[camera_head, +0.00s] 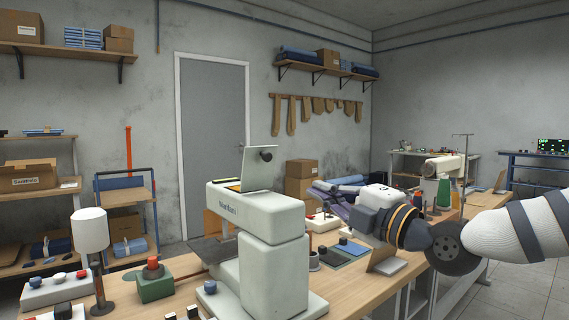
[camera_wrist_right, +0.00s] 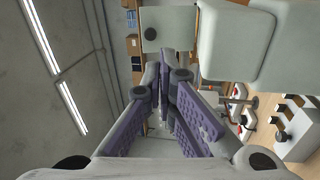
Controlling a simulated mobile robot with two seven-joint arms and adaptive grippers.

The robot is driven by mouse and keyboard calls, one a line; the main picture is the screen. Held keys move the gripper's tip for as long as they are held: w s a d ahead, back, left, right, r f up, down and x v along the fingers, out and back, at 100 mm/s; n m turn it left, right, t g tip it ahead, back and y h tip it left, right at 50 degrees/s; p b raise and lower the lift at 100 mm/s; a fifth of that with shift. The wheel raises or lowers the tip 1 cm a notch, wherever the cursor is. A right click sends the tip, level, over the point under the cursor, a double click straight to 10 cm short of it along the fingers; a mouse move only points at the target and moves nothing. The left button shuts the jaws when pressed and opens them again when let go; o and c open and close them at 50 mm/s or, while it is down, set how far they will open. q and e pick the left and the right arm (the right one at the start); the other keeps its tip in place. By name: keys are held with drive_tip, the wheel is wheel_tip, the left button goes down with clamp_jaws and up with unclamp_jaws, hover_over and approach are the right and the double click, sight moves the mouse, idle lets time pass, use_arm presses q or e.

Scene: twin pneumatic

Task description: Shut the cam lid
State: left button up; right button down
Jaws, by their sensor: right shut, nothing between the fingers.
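The cam lid (camera_head: 258,172) is a pale grey panel with a black round knob on its face. It stands raised, tilted slightly back, on top of the pale green-grey machine (camera_head: 275,262). The lid also shows in the right wrist view (camera_wrist_right: 172,22), beyond my fingers, with its knob towards me. My right gripper (camera_head: 322,191) is to the right of the machine's head, apart from the lid and a little lower than it in the head view. Its purple-padded fingers (camera_wrist_right: 167,75) are shut and empty. My left gripper is out of view.
The wooden bench (camera_head: 345,295) carries the machine. To its left are a white cylinder on a post (camera_head: 90,232) and a green box with a red knob (camera_head: 153,280). A tilted brown panel (camera_head: 385,262) stands below my right gripper. The space above the lid is clear.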

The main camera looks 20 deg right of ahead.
drive_tip(key=b, duration=0.3)
approach(269, 159)
drive_tip(key=shift+n, duration=0.3)
drive_tip(key=x, duration=0.5)
drive_tip(key=shift+w+a+f, duration=0.1)
drive_tip(key=shift+w+f, duration=0.15)
drive_tip(key=shift+w, duration=0.15)
drive_tip(key=shift+w+a+r, duration=0.25)
drive_tip(key=shift+w+r, duration=0.05)
drive_tip(key=shift+w, duration=0.25)
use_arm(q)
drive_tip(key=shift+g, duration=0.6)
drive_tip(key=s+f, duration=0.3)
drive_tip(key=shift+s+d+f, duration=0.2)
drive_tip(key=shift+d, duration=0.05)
use_arm(e)
drive_tip(key=shift+r, duration=0.1)
